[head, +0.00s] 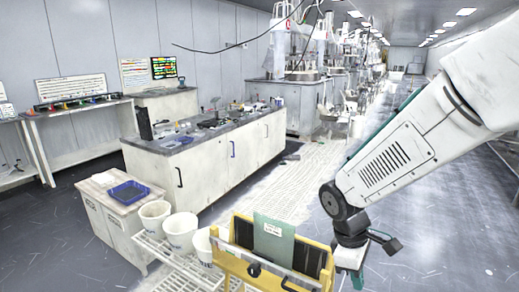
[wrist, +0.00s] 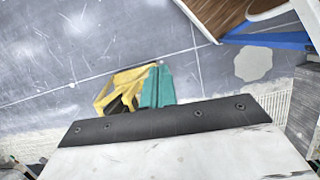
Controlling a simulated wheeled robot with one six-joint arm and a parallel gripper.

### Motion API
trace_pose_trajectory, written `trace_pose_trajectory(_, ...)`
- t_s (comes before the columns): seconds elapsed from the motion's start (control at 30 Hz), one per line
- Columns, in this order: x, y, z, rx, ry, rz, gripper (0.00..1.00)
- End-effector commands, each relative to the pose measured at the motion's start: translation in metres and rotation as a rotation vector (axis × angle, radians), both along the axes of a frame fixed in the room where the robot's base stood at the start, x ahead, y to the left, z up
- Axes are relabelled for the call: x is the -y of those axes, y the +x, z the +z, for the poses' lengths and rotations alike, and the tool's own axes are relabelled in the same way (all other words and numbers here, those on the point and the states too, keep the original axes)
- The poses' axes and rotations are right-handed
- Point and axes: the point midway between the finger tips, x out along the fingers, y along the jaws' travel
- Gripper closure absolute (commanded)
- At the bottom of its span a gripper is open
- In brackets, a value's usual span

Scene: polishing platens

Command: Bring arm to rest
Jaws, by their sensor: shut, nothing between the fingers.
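My arm comes in from the upper right of the head view and bends down at a dark elbow-like joint. My gripper (head: 350,262) is at its lower end, close to the right side of the yellow rack (head: 231,262). It is shut and holds nothing; its fingertips are hard to make out. A green labelled sheet (head: 273,241) stands upright in the rack. In the wrist view a yellow frame (wrist: 121,85) and a teal piece (wrist: 157,88) show behind a dark bolted strip (wrist: 165,120) on a pale surface.
White buckets (head: 180,232) stand on a wire rack left of the yellow rack. A blue tray (head: 129,192) lies on a small cabinet. A long white bench (head: 205,165) stands behind. Open dark floor (head: 420,250) lies right of the arm.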

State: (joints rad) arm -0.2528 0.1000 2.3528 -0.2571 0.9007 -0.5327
Motion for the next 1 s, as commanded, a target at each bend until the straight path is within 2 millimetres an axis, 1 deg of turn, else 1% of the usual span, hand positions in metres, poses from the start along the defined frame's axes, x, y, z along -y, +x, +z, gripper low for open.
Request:
trace_pose_trajectory(0.03, 0.007, -0.013, 0.019, 0.024, 0.002, -0.109, 1.00)
trace_pose_trajectory(0.1, 0.014, -0.033, 0.040, 0.047, 0.006, -0.262, 1.00)
trace_pose_trajectory(0.2, 0.022, -0.061, 0.067, 0.078, 0.017, -0.456, 1.00)
trace_pose_trajectory(0.4, 0.033, -0.114, 0.109, 0.142, 0.066, -0.767, 1.00)
trace_pose_trajectory(0.53, 0.037, -0.143, 0.129, 0.195, 0.120, -0.886, 1.00)
trace_pose_trajectory(0.6, 0.039, -0.152, 0.137, 0.230, 0.151, -0.911, 1.00)
trace_pose_trajectory(0.7, 0.043, -0.160, 0.147, 0.288, 0.185, -0.933, 1.00)
trace_pose_trajectory(0.83, 0.047, -0.164, 0.156, 0.339, 0.207, -0.947, 1.00)
trace_pose_trajectory(1.0, 0.049, -0.165, 0.159, 0.351, 0.211, -0.957, 1.00)
